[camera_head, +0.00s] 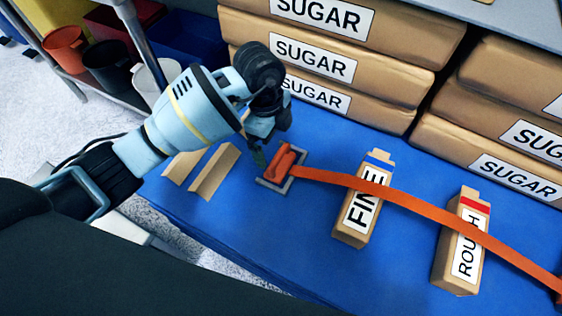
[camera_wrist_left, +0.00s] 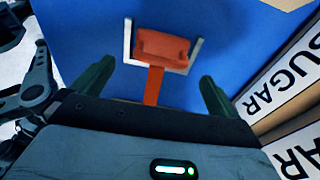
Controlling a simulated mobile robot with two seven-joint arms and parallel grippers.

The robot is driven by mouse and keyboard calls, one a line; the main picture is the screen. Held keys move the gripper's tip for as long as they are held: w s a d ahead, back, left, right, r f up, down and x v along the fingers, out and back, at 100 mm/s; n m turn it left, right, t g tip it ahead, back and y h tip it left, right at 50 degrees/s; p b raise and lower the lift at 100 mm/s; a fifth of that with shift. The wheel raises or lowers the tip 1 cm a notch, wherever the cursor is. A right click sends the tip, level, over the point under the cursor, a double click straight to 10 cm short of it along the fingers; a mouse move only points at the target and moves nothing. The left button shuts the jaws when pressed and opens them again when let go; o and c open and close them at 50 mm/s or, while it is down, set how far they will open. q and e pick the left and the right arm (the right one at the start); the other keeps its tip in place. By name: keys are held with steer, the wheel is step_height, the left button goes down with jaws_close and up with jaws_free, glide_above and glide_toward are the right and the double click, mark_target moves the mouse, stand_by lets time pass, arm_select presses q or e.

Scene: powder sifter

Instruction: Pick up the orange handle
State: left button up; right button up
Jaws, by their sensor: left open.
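The orange handle (camera_head: 284,163) lies on the blue table in a grey bracket (camera_head: 268,184), with a long orange strap (camera_head: 400,203) running from it to the right. In the left wrist view, the handle (camera_wrist_left: 162,47) sits in front of my left gripper (camera_wrist_left: 152,85), between the lines of its two green fingers. My left gripper (camera_head: 262,150) is open and empty, just above and beside the handle in the head view. Its fingertips are partly hidden there. My right gripper is not in view.
Angled cardboard pieces (camera_head: 214,172) lie left of the bracket. Stacked SUGAR bags (camera_head: 400,85) line the back. Front-middle blue table (camera_head: 300,240) is clear.

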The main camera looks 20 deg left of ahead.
mark_target(280, 153)
arm_select(q)
steer(key=shift+d+f+b, duration=0.15)
steer(key=shift+f+b, duration=0.15)
steer(key=shift+f, duration=0.65)
steer(key=shift+d+f, duration=0.1)
steer(key=shift+f, duration=0.25)
steer(key=f+b, duration=0.1)
steer(key=f, duration=0.1)
steer(key=d+f+b, duration=0.1)
steer(key=f, duration=0.1)
steer(key=shift+f+b, duration=0.2)
steer(key=shift+b, duration=0.15)
steer(key=shift+f, duration=0.1)
steer(key=c, duration=0.9)
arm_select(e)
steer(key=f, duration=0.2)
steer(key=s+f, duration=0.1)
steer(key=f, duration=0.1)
arm_select(q)
steer(key=shift+r, duration=0.2)
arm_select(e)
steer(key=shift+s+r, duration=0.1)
